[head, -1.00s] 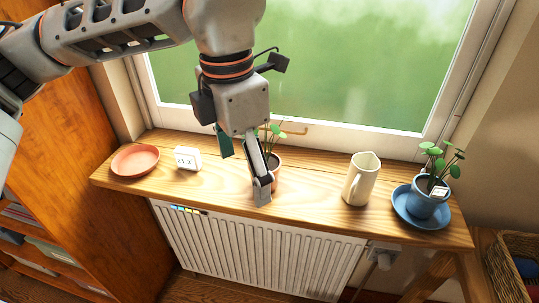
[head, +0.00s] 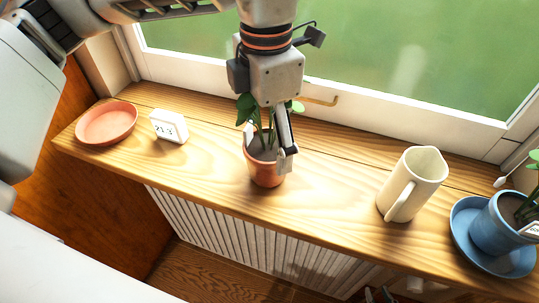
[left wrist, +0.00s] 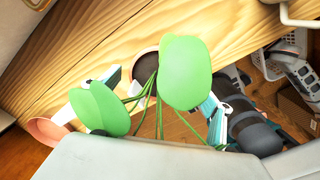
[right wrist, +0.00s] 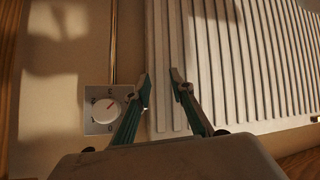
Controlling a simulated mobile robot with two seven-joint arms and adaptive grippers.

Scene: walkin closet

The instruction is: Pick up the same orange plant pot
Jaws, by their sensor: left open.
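The orange plant pot (head: 265,175) stands upright on the wooden windowsill, with dark soil and a green plant. In the left wrist view, large round leaves cover part of the pot (left wrist: 146,66). My left gripper (head: 267,148) is over the pot, pointing down, with its fingers apart on either side of the plant. One finger is in front of the pot's right rim. Whether the fingers touch the pot is hard to tell. My right gripper (right wrist: 161,80) is open and empty in front of the radiator.
An orange saucer (head: 107,124) and a small white clock (head: 169,126) are left of the pot. A cream jug (head: 412,184) and a blue pot (head: 494,225) on a blue saucer (head: 466,238) are right. The window (head: 365,85) is behind, the radiator (head: 225,235) below.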

